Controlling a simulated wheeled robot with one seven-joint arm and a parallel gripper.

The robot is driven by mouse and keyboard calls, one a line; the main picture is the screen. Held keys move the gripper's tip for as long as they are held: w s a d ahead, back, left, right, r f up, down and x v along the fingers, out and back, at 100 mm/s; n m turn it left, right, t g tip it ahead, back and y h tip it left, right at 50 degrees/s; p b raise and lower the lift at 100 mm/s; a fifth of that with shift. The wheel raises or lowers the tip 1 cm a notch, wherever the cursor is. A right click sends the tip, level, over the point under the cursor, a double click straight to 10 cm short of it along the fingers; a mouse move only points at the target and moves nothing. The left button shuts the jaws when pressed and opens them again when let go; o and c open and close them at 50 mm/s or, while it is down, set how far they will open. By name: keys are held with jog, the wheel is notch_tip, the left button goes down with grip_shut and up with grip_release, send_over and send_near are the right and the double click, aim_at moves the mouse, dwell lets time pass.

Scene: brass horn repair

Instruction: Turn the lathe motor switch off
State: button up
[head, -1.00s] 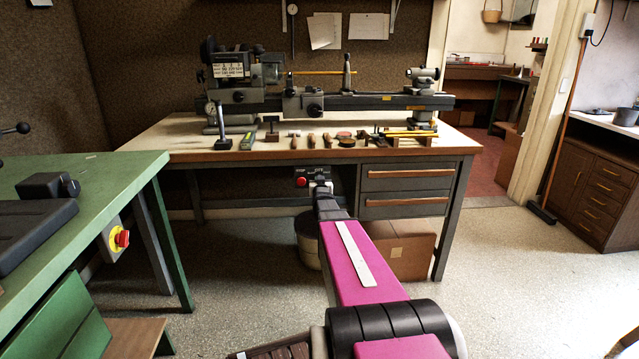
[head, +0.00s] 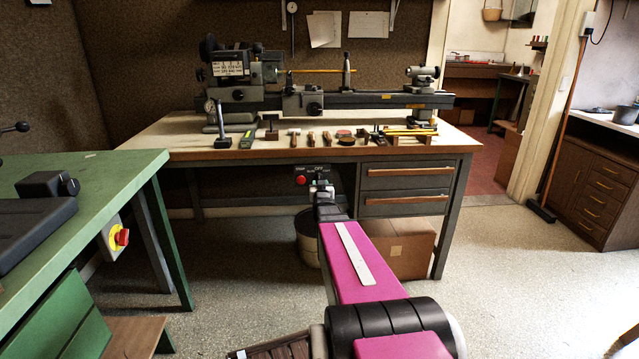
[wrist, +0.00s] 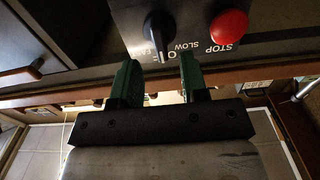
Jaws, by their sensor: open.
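The lathe motor switch is a black rotary knob (wrist: 157,35) on a dark control panel (wrist: 190,12) under the lathe bench. In the wrist view, the knob's white-marked end lies across lettering that seems to read OFF upside down. SLOW is printed beside it. A red STOP button (wrist: 229,27) sits to the knob's right there; in the head view the red button (head: 301,180) is on the panel's left. My gripper (wrist: 160,72) is open and empty, its green fingers just short of the knob on either side. I cannot tell whether they touch it. In the head view my gripper (head: 322,190) partly hides the knob.
The lathe (head: 330,100) and several hand tools stand on the bench (head: 180,145) above the panel. Drawers (head: 405,187) are right of the panel, with a cardboard box (head: 410,252) below. A green bench (head: 95,172) with another red switch (head: 121,238) is at left.

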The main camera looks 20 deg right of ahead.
jog(key=v, duration=0.5)
jog(key=shift+s, duration=0.2)
jog(key=shift+a, duration=0.1)
jog(key=s+a+f+n+g+y, duration=0.1)
jog(key=s+a+f+g+y, duration=0.1)
jog(key=s+a+f+g, duration=0.3)
jog(key=s+a+f+n+g+y, duration=0.1)
jog(key=s+a+f+g+y, duration=0.15)
jog(key=a+f, duration=0.35)
jog(key=s+a+f+g, duration=0.1)
jog(key=s+a+g, duration=0.3)
jog(key=s, duration=0.4)
jog(key=s+a+f+n+g, duration=0.1)
jog(key=s+a+f+g, duration=0.1)
jog(key=s+a+g, duration=0.3)
jog(key=s+g, duration=0.1)
jog(key=s, duration=0.2)
jog(key=shift+a, duration=0.25)
jog(key=shift+f+y, duration=0.1)
jog(key=shift+y, duration=0.15)
